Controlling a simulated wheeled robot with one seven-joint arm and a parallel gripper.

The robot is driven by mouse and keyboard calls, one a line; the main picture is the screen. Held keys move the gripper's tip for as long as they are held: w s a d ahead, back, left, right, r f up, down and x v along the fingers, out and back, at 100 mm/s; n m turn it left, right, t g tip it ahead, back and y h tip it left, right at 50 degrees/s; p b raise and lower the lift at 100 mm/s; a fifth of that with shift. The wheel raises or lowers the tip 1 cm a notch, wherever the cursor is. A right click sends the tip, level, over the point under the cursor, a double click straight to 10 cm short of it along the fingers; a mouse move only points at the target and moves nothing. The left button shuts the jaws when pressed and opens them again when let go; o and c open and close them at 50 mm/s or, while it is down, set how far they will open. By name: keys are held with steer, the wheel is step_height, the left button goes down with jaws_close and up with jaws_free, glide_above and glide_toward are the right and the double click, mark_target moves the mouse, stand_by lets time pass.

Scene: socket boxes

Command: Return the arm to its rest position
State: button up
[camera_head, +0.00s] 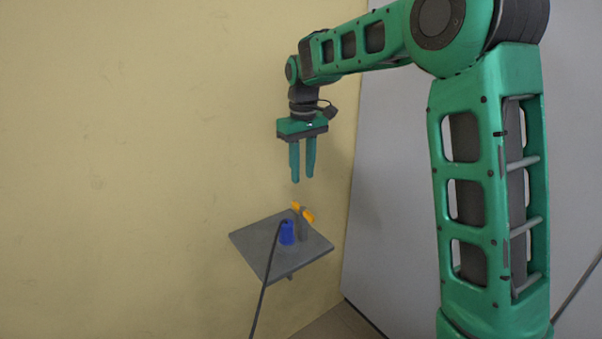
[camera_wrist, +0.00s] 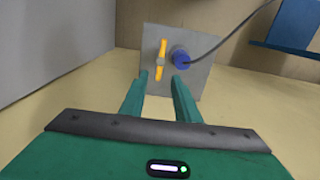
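My gripper (camera_head: 303,180) points down at the end of my green arm, above a grey plate (camera_head: 259,245) by the yellow wall. Its two fingers are apart with nothing between them, and it also shows in the wrist view (camera_wrist: 159,80). A blue plug (camera_head: 286,234) with a dark cable stands on the plate. In the wrist view, the orange handle (camera_wrist: 161,56) and the blue plug (camera_wrist: 180,55) lie beyond the fingertips. My gripper touches neither.
A yellow wall (camera_head: 130,150) fills the left, and a grey wall panel (camera_head: 390,190) stands behind my arm. The dark cable (camera_head: 265,285) hangs down from the plug. A blue object (camera_wrist: 293,25) shows at the upper right of the wrist view. The space around my gripper is clear.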

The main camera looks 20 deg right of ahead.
steer(key=s+d+m, duration=0.3)
steer(key=s+d, duration=0.4)
steer(key=s, duration=0.3)
steer(key=s+d+m, duration=0.3)
steer(key=s+d, duration=0.4)
steer(key=s, duration=0.3)
steer(key=s+d+f+m, duration=0.1)
steer(key=s+f+m, duration=0.1)
steer(key=s, duration=0.7)
steer(key=s+d+f+m, duration=0.2)
steer(key=s+f, duration=0.2)
steer(key=s, duration=0.6)
steer(key=shift+s+f, duration=0.3)
steer(key=shift+w+f, duration=0.25)
steer(key=shift+w, duration=0.4)
